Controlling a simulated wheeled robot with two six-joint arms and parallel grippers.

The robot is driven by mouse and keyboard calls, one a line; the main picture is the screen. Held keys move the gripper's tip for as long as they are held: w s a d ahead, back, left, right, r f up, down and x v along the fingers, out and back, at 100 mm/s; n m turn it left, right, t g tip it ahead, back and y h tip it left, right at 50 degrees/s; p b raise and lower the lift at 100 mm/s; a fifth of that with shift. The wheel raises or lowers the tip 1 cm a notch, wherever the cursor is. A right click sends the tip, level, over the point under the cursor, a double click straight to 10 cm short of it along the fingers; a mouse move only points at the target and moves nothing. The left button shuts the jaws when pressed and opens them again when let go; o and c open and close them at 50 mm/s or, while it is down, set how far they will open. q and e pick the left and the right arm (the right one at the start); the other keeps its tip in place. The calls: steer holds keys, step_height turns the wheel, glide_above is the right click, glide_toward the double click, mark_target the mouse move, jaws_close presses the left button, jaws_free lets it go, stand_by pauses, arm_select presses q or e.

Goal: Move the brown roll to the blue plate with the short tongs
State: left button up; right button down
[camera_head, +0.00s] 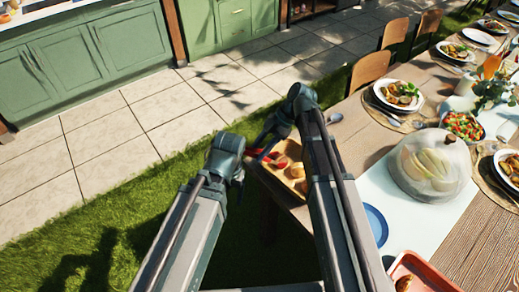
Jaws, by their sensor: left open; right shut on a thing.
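My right gripper (268,136) is the upper one and reaches down over the near-left corner of the table. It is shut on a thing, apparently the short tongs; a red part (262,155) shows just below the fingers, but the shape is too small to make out. Below it is a yellowish tray (286,178) with several brown rolls (297,170), partly hidden by my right arm. The blue plate (376,226) lies on the table right of that arm, its left side covered. My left gripper (238,180) is open and empty, left of the tray, over the grass.
An orange tray (440,272) with a brown item (403,283) is at the bottom right. A clear dome (430,165) covers food on the light runner. Filled plates (398,95), a bowl of vegetables (462,126) and chairs (372,72) stand further back. Grass and paving lie left.

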step_height(320, 180, up, 12)
steer(key=p, duration=1.1)
steer(key=shift+f, duration=0.1)
